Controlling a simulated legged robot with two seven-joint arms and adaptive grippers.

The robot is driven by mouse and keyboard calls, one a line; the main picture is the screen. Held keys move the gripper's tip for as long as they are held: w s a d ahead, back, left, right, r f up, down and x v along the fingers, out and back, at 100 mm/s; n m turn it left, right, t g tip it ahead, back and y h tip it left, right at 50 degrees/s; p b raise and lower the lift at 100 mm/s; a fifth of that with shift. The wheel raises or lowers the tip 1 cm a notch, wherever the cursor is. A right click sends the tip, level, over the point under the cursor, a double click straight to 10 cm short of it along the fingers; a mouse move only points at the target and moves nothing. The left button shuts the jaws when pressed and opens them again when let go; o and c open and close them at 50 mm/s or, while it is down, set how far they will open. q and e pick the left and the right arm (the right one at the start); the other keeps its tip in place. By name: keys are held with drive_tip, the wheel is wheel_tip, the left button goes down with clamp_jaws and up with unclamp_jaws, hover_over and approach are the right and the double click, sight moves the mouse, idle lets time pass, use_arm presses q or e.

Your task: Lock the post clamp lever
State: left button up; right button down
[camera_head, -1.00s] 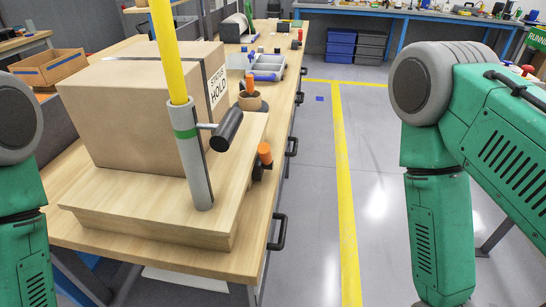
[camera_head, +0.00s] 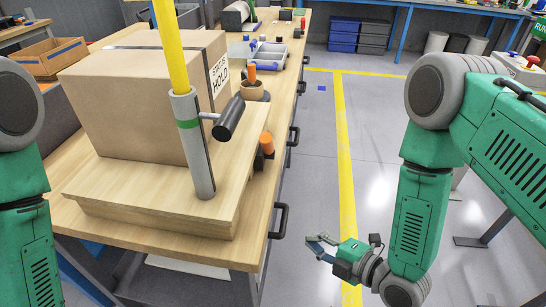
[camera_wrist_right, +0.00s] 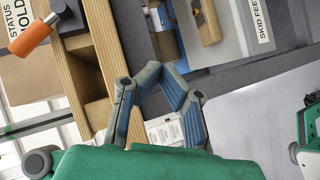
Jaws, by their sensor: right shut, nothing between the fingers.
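The post clamp is a grey upright sleeve (camera_head: 195,160) with a green band, standing on a wooden board. A yellow post (camera_head: 170,45) rises out of its top. Its lever (camera_head: 229,118), a black cylindrical handle on a thin rod, sticks out to the right and tilts upward. My right gripper (camera_head: 321,243) is low over the floor, right of the bench and well apart from the lever. In the right wrist view its blue-lined fingers (camera_wrist_right: 158,72) meet at the tips and hold nothing. My left arm shows at the left edge; its gripper is out of view.
A cardboard box (camera_head: 140,105) marked HOLD sits behind the clamp on the wooden board (camera_head: 140,200). An orange-topped item (camera_head: 266,143) stands right of the clamp. Black drawer handles (camera_head: 279,221) jut from the bench's right side. The floor (camera_head: 385,150) there is open.

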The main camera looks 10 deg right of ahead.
sight(268, 146)
wheel_tip(268, 146, up, 10)
drive_tip(key=w+a+n+t+y, duration=0.1)
drive_tip(key=n+t+y, duration=0.3)
drive_tip(key=n, duration=0.5)
drive_tip(key=shift+w+a+n+y, duration=0.15)
drive_tip(key=shift+w+n+y, duration=0.25)
drive_tip(key=shift+w+y, duration=0.4)
drive_tip(key=x, duration=0.4)
drive_tip(key=w+d+r+p+x, duration=0.1)
drive_tip(key=x, duration=0.3)
drive_tip(key=d+x, duration=0.1)
drive_tip(key=x, duration=0.3)
drive_tip(key=shift+w+a+r, duration=0.15)
drive_tip(key=shift+w+r, duration=0.15)
drive_tip(key=shift+w, duration=0.2)
drive_tip(key=shift+r+p, duration=0.15)
drive_tip(key=shift+p, duration=0.2)
